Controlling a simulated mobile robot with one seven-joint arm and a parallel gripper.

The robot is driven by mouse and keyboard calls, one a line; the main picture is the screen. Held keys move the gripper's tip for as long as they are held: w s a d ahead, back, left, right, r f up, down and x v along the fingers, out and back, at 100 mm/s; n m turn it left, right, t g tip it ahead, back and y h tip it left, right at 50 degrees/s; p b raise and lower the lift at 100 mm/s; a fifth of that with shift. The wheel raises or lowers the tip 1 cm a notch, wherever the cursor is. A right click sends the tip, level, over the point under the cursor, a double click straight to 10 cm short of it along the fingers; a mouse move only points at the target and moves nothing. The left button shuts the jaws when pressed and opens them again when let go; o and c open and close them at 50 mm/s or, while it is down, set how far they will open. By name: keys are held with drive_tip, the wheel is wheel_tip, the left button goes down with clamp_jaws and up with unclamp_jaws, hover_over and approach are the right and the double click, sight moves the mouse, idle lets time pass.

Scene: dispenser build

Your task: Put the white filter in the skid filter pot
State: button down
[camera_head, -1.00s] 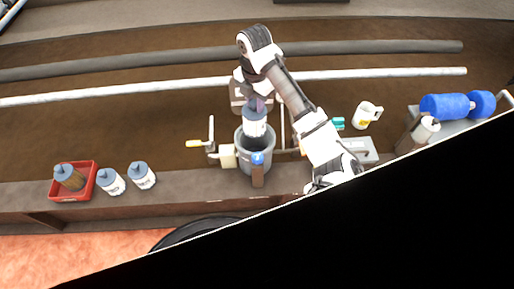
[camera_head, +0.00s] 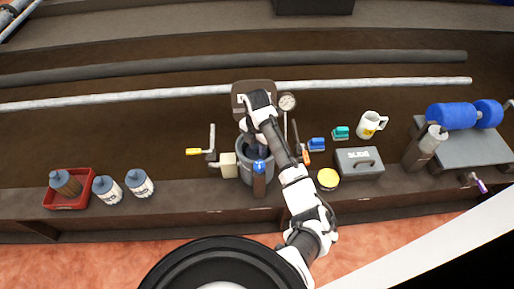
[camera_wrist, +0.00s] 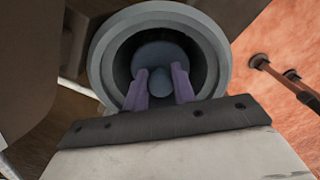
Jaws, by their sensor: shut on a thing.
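The skid filter pot is a grey round pot (camera_head: 245,172) at the middle of the skid. In the wrist view its thick grey rim (camera_wrist: 108,50) surrounds the dark inside. The white filter's blue-grey cap (camera_wrist: 150,53) shows down inside the pot, with its knob between my purple fingers. The white body is hidden, so I cannot tell if it touches the bottom. My gripper (camera_wrist: 160,73) is shut on the cap's knob. In the head view my gripper (camera_head: 262,149) reaches down into the pot, and my arm covers part of it.
Two more white filters (camera_head: 107,189) (camera_head: 139,183) stand left, beside a red tray (camera_head: 68,202) holding a brown filter (camera_head: 66,183). A yellow-handled crank (camera_head: 195,151) is left of the pot. A gauge (camera_head: 287,102), grey toolbox (camera_head: 359,162), yellow-topped tin (camera_head: 328,179) and white mug (camera_head: 371,124) lie right.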

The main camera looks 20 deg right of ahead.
drive_tip(key=shift+f, duration=0.6)
drive_tip(key=shift+f, duration=0.15)
drive_tip(key=c, duration=1.1)
unclamp_jaws()
drive_tip(key=shift+c, duration=0.2)
wheel_tip(320, 180, up, 12)
drive_tip(key=p, duration=0.1)
drive_tip(key=shift+r+p, duration=0.2)
drive_tip(key=shift+p, duration=0.2)
